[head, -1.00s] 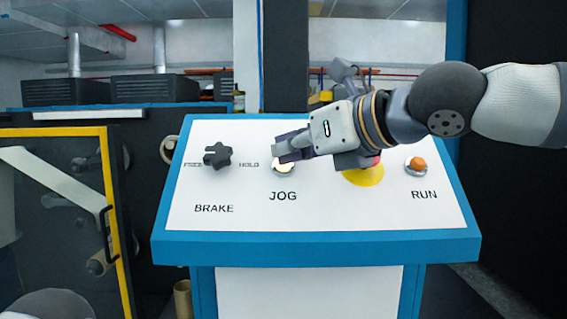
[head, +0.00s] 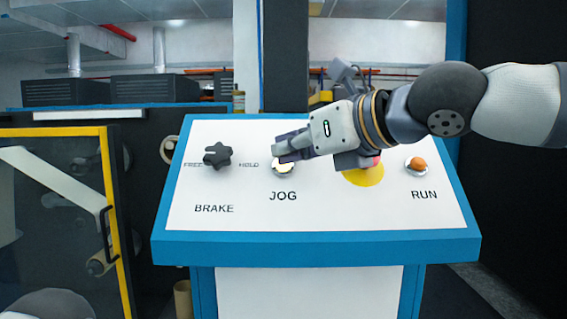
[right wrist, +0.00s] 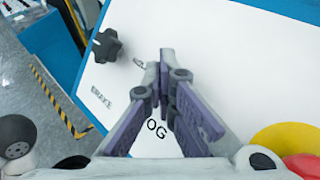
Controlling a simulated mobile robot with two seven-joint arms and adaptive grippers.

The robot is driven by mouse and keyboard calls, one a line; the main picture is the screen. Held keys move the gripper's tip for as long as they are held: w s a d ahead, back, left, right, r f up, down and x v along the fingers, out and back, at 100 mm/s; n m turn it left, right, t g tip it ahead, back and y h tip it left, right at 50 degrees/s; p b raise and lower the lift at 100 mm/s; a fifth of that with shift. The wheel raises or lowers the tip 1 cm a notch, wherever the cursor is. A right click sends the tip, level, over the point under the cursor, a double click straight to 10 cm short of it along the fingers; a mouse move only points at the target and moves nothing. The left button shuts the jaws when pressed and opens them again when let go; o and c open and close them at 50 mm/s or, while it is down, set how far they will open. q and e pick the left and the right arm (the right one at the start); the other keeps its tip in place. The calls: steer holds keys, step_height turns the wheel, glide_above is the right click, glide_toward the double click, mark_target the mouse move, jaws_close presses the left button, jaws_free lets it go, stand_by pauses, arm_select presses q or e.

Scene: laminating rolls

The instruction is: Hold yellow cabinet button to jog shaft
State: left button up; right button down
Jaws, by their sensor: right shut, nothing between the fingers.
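The blue-edged control cabinet (head: 315,259) has a sloped white panel. The jog button (head: 283,169), a pale yellow lit cap in a metal ring, sits above the word JOG. My right gripper (head: 283,153) comes in from the right and is shut and empty, its fingertips over the upper part of the button. Whether the tips press it or just touch it I cannot tell. In the right wrist view the closed fingers (right wrist: 165,58) point at the panel and hide the button. My left gripper is not in view.
A black star-shaped brake knob (head: 217,156) stands left of the button. Right of it are a red emergency stop on a yellow disc (head: 363,175), partly behind my gripper, and an orange RUN button (head: 416,165). A yellow-framed machine door (head: 112,200) stands at the left.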

stand_by(0.4)
steer(key=shift+s+r, duration=0.55)
steer(key=s+r, duration=0.3)
steer(key=shift+s+r, duration=0.3)
stand_by(0.9)
